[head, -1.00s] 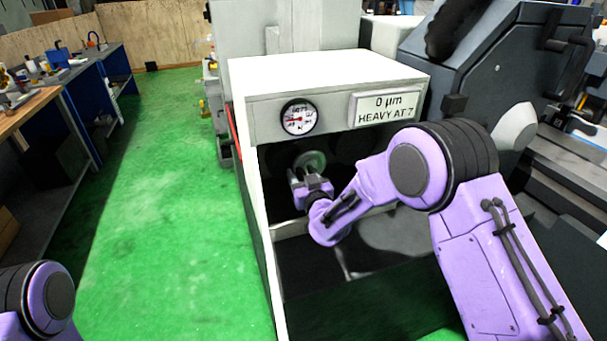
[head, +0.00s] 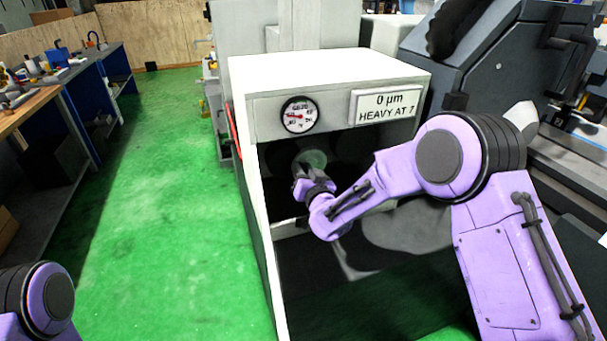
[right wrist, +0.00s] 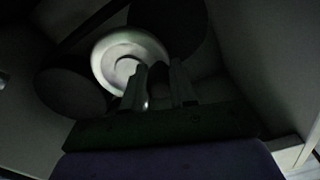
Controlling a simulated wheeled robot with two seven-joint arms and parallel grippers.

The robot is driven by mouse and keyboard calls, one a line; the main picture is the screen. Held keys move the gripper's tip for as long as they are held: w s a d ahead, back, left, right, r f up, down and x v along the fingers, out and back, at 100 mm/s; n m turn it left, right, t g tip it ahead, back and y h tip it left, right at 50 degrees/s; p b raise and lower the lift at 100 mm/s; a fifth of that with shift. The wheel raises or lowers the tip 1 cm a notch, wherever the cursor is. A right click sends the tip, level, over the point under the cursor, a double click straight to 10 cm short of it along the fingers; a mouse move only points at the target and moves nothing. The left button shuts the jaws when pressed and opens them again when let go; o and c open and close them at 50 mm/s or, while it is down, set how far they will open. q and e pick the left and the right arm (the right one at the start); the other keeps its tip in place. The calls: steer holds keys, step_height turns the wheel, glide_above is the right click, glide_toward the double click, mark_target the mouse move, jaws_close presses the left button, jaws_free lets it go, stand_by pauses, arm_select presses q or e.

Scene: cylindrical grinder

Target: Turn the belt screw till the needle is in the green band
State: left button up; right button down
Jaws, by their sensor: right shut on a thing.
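The gauge (head: 299,115) is a round white dial with a dark rim on the cabinet's front panel. A red needle shows on it, but its place against any green band is too small to tell. The belt screw's pale round head (head: 313,160) shows inside the dark opening below the gauge; it also shows as a light disc in the right wrist view (right wrist: 112,52). My right gripper (head: 302,172) reaches into the opening and is shut at the screw; the grip itself is dim. My left gripper is out of view; only part of my left arm shows at lower left.
The white cabinet (head: 330,66) frames the opening around my right arm. Dark round shapes (right wrist: 72,92) lie close behind the screw. Green floor (head: 170,200) is clear at left, before a workbench (head: 85,75).

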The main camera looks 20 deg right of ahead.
steer(key=shift+d+r+m+b, duration=0.2)
steer(key=shift+r+m+b, duration=0.1)
steer(key=shift+m, duration=0.7)
steer(key=shift+d+r+m+b, duration=0.15)
steer(key=shift+r+m, duration=0.1)
steer(key=shift+m, duration=0.75)
steer(key=c, duration=0.9)
jaws_free()
steer(key=shift+s, duration=0.2)
steer(key=s+b, duration=0.3)
steer(key=s, duration=0.7)
steer(key=shift+d, duration=0.2)
